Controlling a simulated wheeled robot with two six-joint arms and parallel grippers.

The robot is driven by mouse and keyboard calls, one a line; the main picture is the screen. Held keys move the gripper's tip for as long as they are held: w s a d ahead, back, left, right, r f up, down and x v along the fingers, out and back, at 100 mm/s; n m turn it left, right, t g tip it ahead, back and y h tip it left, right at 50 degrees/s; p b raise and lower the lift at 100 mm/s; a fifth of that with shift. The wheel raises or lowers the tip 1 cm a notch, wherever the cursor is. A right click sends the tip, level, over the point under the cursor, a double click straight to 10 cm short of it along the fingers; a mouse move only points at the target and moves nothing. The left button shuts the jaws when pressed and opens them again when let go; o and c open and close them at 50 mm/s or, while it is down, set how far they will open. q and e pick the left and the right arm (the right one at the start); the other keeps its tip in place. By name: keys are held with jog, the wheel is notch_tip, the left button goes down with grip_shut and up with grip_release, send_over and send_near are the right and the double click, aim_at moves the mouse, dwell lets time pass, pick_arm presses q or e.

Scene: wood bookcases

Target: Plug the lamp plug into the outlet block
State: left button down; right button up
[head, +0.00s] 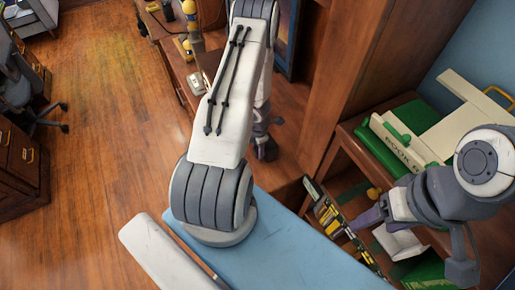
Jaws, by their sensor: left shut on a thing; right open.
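My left arm rises across the middle of the view and hides part of the desk. My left gripper (265,145) shows small and dark behind it, low above the floor. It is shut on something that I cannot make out. A small white block with dark marks (197,83), apparently the outlet block, lies on the wooden desk (183,68), left of my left arm. A yellow and pale upright thing (190,22), possibly the lamp, stands behind it. I cannot make out the lamp plug or cord.
A tall wooden bookcase (345,75) stands right of my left arm. A low wooden shelf (350,135) holds green and cream box-like things (405,140). Several books (335,220) stand below. An office chair (22,90) and drawers are at the left. The wood floor (105,120) between is clear.

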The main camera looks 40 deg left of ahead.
pick_arm(q)
jog(key=shift+w+d+p, duration=0.1)
jog(key=shift+w+p, duration=0.15)
jog(key=shift+p, duration=0.45)
jog(key=shift+c, duration=1.7)
grip_release()
jog(key=shift+r, duration=0.1)
notch_tip(320, 180, up, 10)
jog(key=p, duration=1)
jog(key=shift+r, duration=0.15)
